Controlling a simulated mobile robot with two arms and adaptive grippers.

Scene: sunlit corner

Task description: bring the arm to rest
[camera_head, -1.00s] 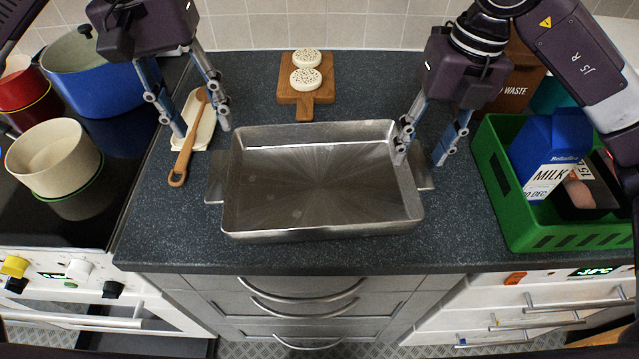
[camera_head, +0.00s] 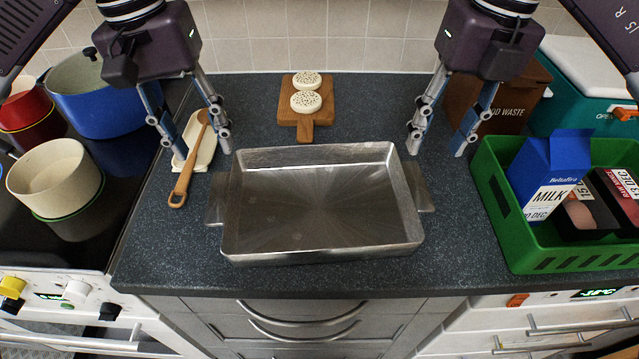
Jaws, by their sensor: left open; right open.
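My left gripper (camera_head: 203,158) is open and empty at the left. Its fingers reach down around the spoon rest (camera_head: 204,151) and the wooden spoon (camera_head: 187,172), apart from the tray's left end. My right gripper (camera_head: 437,152) is open and empty at the right, its fingertips just behind and above the tray's right end. A metal roasting tray (camera_head: 320,247) stands on the dark worktop between and in front of the grippers, and it looks empty. I cannot tell exactly how high the fingertips are above the worktop.
A wooden board (camera_head: 305,131) with two round pale cakes (camera_head: 306,102) lies at the back. A green crate (camera_head: 560,262) holding a milk carton (camera_head: 549,180) stands right. A blue pot (camera_head: 98,100) and cream pot (camera_head: 55,178) stand left on the hob. A food waste box (camera_head: 500,100) is behind the crate.

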